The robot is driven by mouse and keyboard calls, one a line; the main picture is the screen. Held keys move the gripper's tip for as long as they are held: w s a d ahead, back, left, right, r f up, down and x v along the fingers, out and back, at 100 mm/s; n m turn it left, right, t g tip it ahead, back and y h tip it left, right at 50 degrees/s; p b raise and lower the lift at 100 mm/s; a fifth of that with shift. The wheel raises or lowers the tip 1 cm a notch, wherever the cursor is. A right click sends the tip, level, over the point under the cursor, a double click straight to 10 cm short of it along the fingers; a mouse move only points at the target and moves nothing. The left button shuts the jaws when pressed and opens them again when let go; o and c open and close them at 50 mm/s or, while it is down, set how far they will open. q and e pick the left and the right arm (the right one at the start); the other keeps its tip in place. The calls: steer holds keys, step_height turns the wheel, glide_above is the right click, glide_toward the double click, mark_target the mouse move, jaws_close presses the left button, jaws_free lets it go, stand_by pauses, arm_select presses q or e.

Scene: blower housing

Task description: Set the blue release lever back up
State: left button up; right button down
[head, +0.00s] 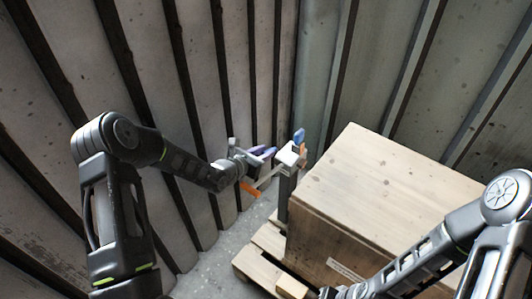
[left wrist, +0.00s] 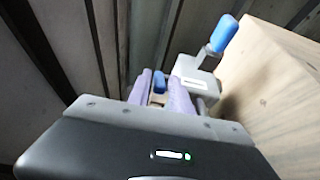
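The large wooden crate (head: 385,190) stands on a pallet (head: 262,262) right of the block. An orange piece (head: 250,190) shows below my left gripper. Ribbed metal walls (head: 215,70) close in behind and left. A strip of grey floor (head: 215,255) is clear.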

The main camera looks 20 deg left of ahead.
arm_select(q)
steer(key=shift+w+d+f, duration=0.2)
steer(key=shift+w+d, duration=0.05)
steer(key=shift+w, duration=0.25)
jaws_close()
stand_by(1.2)
